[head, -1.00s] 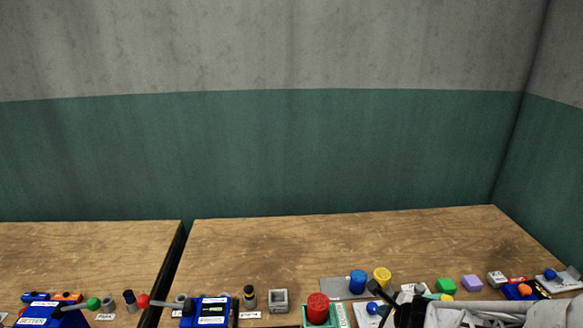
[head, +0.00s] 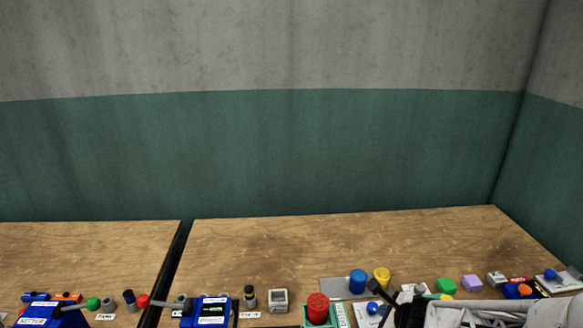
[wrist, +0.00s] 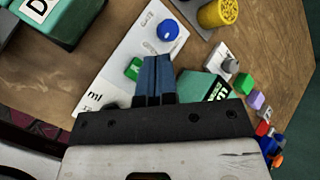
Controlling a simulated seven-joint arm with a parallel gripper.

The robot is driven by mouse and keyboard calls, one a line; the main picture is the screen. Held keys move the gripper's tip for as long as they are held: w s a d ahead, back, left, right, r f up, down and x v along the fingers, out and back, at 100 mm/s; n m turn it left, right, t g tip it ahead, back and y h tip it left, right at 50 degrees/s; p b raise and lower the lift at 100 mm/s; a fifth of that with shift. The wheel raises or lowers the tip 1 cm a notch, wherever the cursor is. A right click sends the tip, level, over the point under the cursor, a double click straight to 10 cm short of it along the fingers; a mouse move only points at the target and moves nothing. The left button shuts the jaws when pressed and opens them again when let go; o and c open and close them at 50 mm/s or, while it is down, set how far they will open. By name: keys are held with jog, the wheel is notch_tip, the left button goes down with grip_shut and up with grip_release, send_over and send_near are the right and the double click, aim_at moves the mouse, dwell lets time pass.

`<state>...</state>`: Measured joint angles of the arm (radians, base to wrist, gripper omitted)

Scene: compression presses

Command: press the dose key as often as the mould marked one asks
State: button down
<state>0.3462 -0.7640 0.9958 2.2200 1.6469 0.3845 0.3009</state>
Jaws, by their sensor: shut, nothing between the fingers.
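In the wrist view my gripper (wrist: 156,62) is shut and empty, its blue fingers together over a white plate (wrist: 118,58). A small green key (wrist: 133,69) on that plate shows just left of the fingers; whether they touch it I cannot tell. I cannot read a name on this key. The plate reads "ml" at its lower end and carries a blue knob (wrist: 169,29). A green unit with a white label (wrist: 38,8) marked "D" is at upper left. No mould marking one is readable; a square grey block (head: 278,300) stands on the table in the head view.
In the head view a red cylinder (head: 318,307), a blue cylinder (head: 358,281) and a yellow one (head: 382,278) stand near my arm. Blue presses (head: 210,311) with levers stand further left. Small coloured blocks (head: 446,286) lie right. The table's back is clear.

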jog(key=shift+r, duration=1.85)
jog(key=shift+f, duration=0.15)
jog(key=shift+f, duration=4.25)
jog(key=shift+f, duration=0.95)
jog(key=shift+r, duration=0.9)
jog(key=shift+r, duration=0.1)
